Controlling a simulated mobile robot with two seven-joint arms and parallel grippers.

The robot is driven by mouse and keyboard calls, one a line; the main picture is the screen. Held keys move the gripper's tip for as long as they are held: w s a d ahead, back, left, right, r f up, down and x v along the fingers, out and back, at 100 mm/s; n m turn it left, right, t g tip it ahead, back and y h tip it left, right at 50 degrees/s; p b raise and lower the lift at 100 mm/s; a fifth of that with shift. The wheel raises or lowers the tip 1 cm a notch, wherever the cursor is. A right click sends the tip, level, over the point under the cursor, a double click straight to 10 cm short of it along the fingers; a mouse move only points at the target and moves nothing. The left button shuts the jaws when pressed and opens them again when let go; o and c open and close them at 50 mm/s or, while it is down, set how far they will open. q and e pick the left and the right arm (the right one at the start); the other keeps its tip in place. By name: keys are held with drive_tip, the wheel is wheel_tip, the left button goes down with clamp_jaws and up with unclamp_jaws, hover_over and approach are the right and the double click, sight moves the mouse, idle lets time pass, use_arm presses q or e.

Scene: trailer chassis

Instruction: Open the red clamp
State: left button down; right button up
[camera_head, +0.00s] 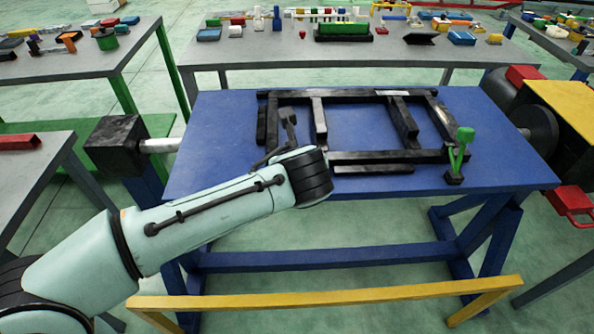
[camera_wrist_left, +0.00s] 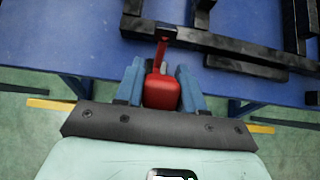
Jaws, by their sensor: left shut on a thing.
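The red clamp (camera_wrist_left: 162,90) shows in the left wrist view, with a wide red handle and a narrow red arm running up to the edge of the black chassis frame (camera_wrist_left: 235,45). My left gripper (camera_wrist_left: 160,70) has its blue fingers on either side of the red handle and is shut on it. In the head view my left arm reaches over the near edge of the blue table, and its wrist hides the gripper and the red clamp. The black chassis frame (camera_head: 345,156) lies flat on the table there. My right gripper is in neither view.
A green clamp (camera_head: 461,150) stands at the frame's near right corner. A dark upright part (camera_head: 288,118) is by the frame's left side. The blue table (camera_head: 225,125) has bare room on its left. A yellow bar (camera_head: 330,298) runs low in front.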

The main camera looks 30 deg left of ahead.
use_arm(q)
drive_tip(key=shift+s+d+f+t+y+b, duration=0.4)
drive_tip(key=shift+s+t+b, duration=0.15)
drive_tip(key=shift+t+b, duration=0.15)
drive_tip(key=shift+s+d+f, duration=0.15)
drive_tip(key=shift+s+f, duration=0.1)
drive_tip(key=shift+f, duration=0.05)
drive_tip(key=c, duration=0.8)
unclamp_jaws()
drive_tip(key=shift+s, duration=0.1)
drive_tip(key=shift+o, duration=0.2)
drive_tip(key=shift+r, duration=0.1)
drive_tip(key=p+v, duration=0.2)
drive_tip(key=v, duration=1.1)
drive_tip(key=shift+r, duration=0.1)
